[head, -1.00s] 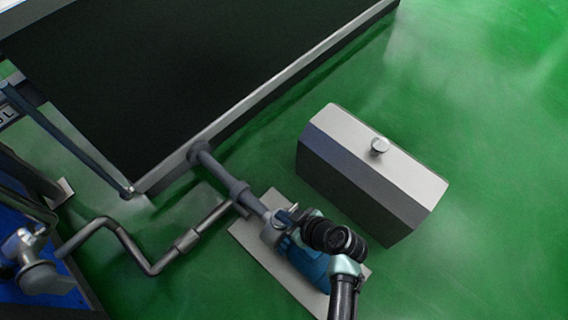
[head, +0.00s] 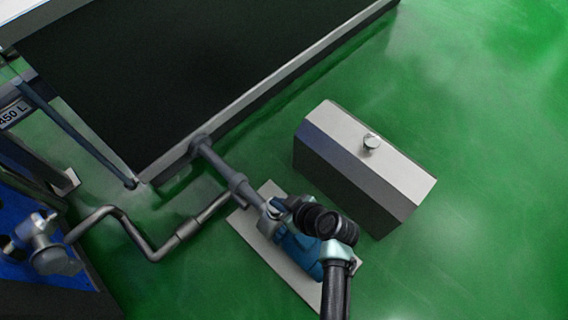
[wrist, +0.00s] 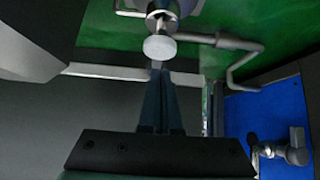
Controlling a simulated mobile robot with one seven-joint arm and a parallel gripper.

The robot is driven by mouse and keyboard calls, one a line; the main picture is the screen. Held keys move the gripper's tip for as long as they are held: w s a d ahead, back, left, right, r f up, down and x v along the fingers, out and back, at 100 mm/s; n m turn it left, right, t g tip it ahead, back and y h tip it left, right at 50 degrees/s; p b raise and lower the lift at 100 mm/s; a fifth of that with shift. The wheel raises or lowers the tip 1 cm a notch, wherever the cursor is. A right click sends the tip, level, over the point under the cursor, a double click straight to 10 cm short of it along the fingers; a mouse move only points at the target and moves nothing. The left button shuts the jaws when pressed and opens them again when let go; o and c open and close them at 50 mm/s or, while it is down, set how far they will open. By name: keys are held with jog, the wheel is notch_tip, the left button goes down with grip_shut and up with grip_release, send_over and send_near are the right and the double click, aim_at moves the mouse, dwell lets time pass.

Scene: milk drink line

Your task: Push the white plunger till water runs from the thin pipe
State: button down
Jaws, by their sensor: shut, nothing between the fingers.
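The white plunger (wrist: 160,47) is a round white cap in the wrist view, in front of a metal fitting (wrist: 163,15). My gripper (wrist: 159,72) is shut and empty, its fingertips right by the cap's lower edge. I cannot tell whether they touch it. A thin bent pipe (wrist: 240,62) runs from the fitting to the right; it also shows in the head view (head: 131,229). In the head view my arm covers the plunger and much of the blue pump body (head: 298,252). No running water is visible.
A grey box (head: 350,170) with a round knob (head: 371,141) stands right of the pump. A large dark tank (head: 190,75) with a pale rim lies behind. A blue platform (head: 60,277) with a metal valve (head: 45,245) is at lower left. Green floor is clear at right.

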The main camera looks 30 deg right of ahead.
jog(key=p+v, duration=0.4)
jog(key=v, duration=0.5)
jog(key=shift+d+r, duration=0.15)
jog(key=shift+r, duration=0.05)
jog(key=shift+s, duration=0.1)
